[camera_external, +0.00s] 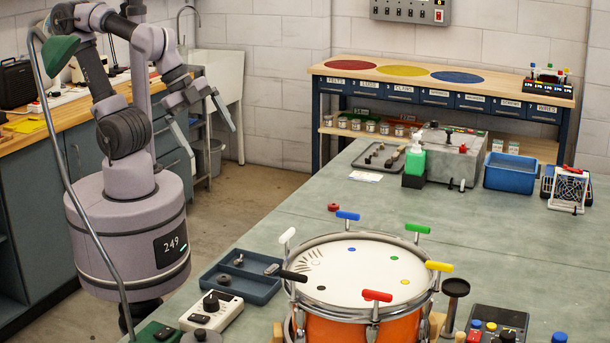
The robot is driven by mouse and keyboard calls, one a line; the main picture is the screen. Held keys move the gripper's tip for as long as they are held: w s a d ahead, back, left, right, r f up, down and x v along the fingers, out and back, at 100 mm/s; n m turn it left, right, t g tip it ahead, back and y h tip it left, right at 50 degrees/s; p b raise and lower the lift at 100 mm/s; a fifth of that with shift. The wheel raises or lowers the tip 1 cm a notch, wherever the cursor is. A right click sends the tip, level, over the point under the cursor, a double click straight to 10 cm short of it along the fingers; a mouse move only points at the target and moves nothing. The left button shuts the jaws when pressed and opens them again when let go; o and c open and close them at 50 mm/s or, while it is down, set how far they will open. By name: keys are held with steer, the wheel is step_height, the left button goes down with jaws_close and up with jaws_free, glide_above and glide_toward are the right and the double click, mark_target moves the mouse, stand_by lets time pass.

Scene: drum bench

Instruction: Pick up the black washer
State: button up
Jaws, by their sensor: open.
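My gripper (213,142) is open and empty, high at the left, with its fingers pointing down and apart. It is well above and behind the grey-blue tray (262,291) on the bench. Small dark round pieces (224,280) lie in this tray; one may be the black washer, but they are too small to tell. A red ring-shaped piece (334,207) lies on the bench behind the drum.
An orange drum (335,327) with several coloured-handled clamps stands at the front. A cream control box (212,313) sits in front of the tray. A blue bin (515,173) and green bottle (415,161) stand farther back. The middle right bench is clear.

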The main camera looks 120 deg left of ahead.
steer(key=shift+s+a+f+n+t, duration=0.25)
steer(key=shift+s+a+n, duration=0.25)
steer(key=shift+s+n, duration=0.25)
steer(key=shift+c, duration=0.7)
steer(key=shift+s+a+r+y, duration=0.15)
steer(key=shift+s+a+y, duration=0.05)
steer(key=shift+s+y, duration=0.1)
steer(key=c, duration=0.3)
steer(key=shift+r+n, duration=0.1)
steer(key=shift+n, duration=0.15)
steer(key=c, duration=0.8)
steer(key=shift+w, duration=0.1)
